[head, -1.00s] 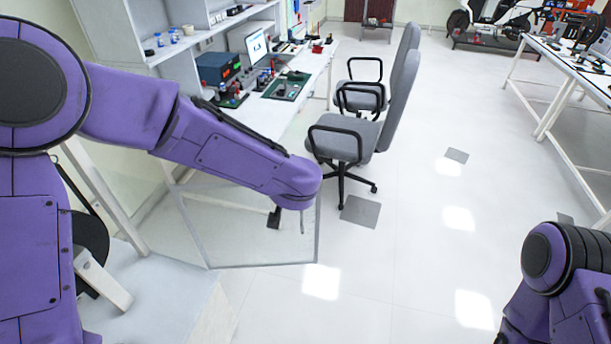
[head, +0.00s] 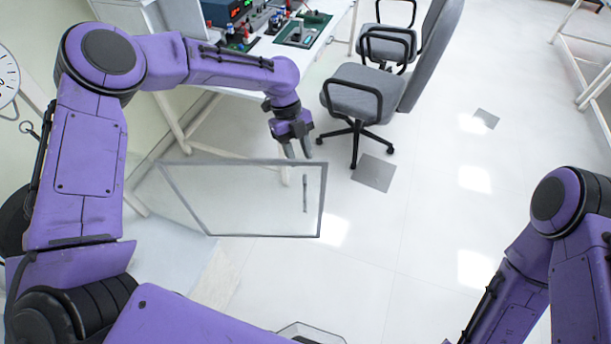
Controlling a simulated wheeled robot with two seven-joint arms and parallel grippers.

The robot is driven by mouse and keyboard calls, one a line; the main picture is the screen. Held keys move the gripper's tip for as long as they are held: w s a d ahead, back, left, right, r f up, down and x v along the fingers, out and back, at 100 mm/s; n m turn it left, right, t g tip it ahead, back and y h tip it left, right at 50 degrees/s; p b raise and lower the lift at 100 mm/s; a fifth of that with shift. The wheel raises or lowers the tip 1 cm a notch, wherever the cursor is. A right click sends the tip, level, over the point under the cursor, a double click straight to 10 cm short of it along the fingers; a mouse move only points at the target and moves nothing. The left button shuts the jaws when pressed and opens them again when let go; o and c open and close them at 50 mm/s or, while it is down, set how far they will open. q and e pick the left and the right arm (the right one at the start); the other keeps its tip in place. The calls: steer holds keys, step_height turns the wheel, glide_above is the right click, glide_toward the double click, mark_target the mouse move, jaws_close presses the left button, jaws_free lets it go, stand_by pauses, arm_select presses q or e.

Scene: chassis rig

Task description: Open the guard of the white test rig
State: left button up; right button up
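The guard (head: 245,205) is a clear panel in a thin grey frame, left of the picture's middle in the head view. A dark upright handle (head: 305,193) sits near its right edge. A pale white surface (head: 175,255), seemingly part of the test rig, shows to its lower left; my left arm hides much of it. My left gripper (head: 297,152) points down just above the guard's top right corner, near the handle. Its fingers are apart with nothing visible between them. Whether it touches the guard I cannot tell. My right arm is at lower right; its gripper is out of view.
A white workbench (head: 322,42) with electronics stands behind the guard. Two grey office chairs (head: 372,88) stand to the right of it. The floor (head: 410,220) between the guard and my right arm is clear. A clear-edged object (head: 312,330) shows partly at the bottom.

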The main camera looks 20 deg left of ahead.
mark_target(304, 184)
arm_select(q)
steer(key=p+x, duration=0.1)
steer(key=x, duration=0.2)
steer(key=p+x, duration=0.1)
steer(key=x, duration=0.2)
steer(key=p+x, duration=0.1)
steer(key=x, duration=0.2)
steer(key=shift+s+a+f, duration=0.15)
steer(key=shift+s+f, duration=0.15)
steer(key=shift+s, duration=0.15)
